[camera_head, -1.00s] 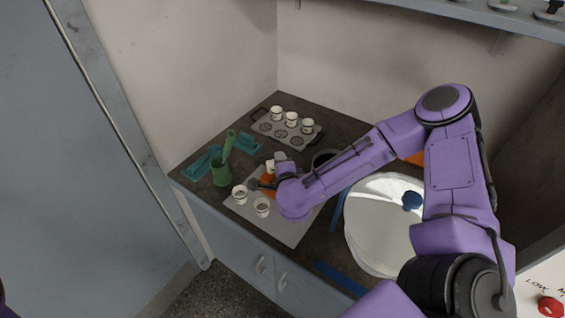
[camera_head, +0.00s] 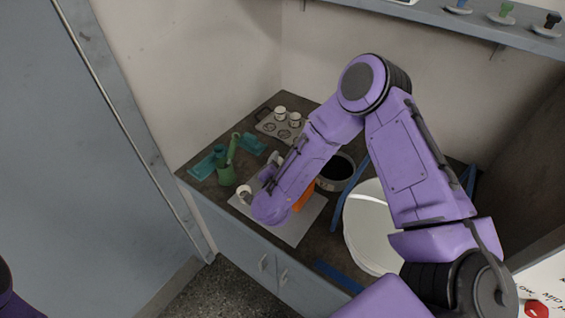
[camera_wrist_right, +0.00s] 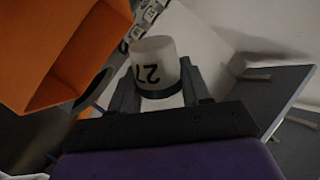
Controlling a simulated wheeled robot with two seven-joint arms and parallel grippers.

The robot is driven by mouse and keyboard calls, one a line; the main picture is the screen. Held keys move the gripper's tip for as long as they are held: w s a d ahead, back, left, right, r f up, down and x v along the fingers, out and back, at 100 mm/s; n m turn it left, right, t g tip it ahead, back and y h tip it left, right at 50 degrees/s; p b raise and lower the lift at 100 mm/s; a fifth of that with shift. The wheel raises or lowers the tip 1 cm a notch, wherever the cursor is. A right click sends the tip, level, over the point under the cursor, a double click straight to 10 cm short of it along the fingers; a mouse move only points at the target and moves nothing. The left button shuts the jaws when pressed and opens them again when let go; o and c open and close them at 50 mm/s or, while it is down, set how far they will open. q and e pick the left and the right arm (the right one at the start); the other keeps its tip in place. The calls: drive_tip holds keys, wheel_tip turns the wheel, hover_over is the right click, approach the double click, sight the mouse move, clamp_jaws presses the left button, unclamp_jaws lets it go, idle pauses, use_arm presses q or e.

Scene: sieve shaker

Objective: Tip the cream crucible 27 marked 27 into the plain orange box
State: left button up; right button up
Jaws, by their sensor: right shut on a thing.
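The cream crucible 27 (camera_wrist_right: 155,66) is between the fingers of my right gripper (camera_wrist_right: 158,95) in the right wrist view. Its number appears upside down there, and a dark band lies at its lower edge. Its inside is hidden. The plain orange box (camera_wrist_right: 65,45) is at the upper left of that view, beside the crucible and apart from it in the picture. In the head view the orange box (camera_head: 303,197) stands on the pale mat, partly hidden by my right arm. My right gripper (camera_head: 270,170) is mostly hidden there. My left gripper is out of view.
Another cream crucible (camera_head: 244,192) is on the pale mat (camera_head: 290,232). A green beaker (camera_head: 227,175), teal trays (camera_head: 205,165), a dark pot (camera_head: 336,172) and a large white round pan (camera_head: 365,230) surround it. A tray (camera_head: 268,126) with crucibles stands behind.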

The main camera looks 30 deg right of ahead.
drive_tip(key=shift+a+r+n+h, duration=0.15)
drive_tip(key=shift+a+n+h, duration=0.1)
drive_tip(key=shift+n+h, duration=0.05)
drive_tip(key=shift+d, duration=0.2)
drive_tip(key=shift+r+n+h, duration=0.1)
drive_tip(key=shift+n+h, duration=0.4)
drive_tip(key=shift+n, duration=0.6)
drive_tip(key=shift+w+a+r+n+h, duration=0.1)
drive_tip(key=shift+a+r+n+h, duration=0.1)
drive_tip(key=shift+a+n+h, duration=0.3)
drive_tip(key=shift+d+n, duration=0.35)
drive_tip(key=shift+n, duration=0.05)
drive_tip(key=shift+n+t, duration=0.4)
drive_tip(key=shift+n, duration=0.2)
drive_tip(key=shift+r+n+h, duration=0.15)
drive_tip(key=shift+n+h, duration=0.35)
drive_tip(key=shift+n, duration=0.1)
drive_tip(key=shift+a+r+n, duration=0.15)
drive_tip(key=shift+r+n, duration=0.05)
drive_tip(key=shift+n, duration=0.1)
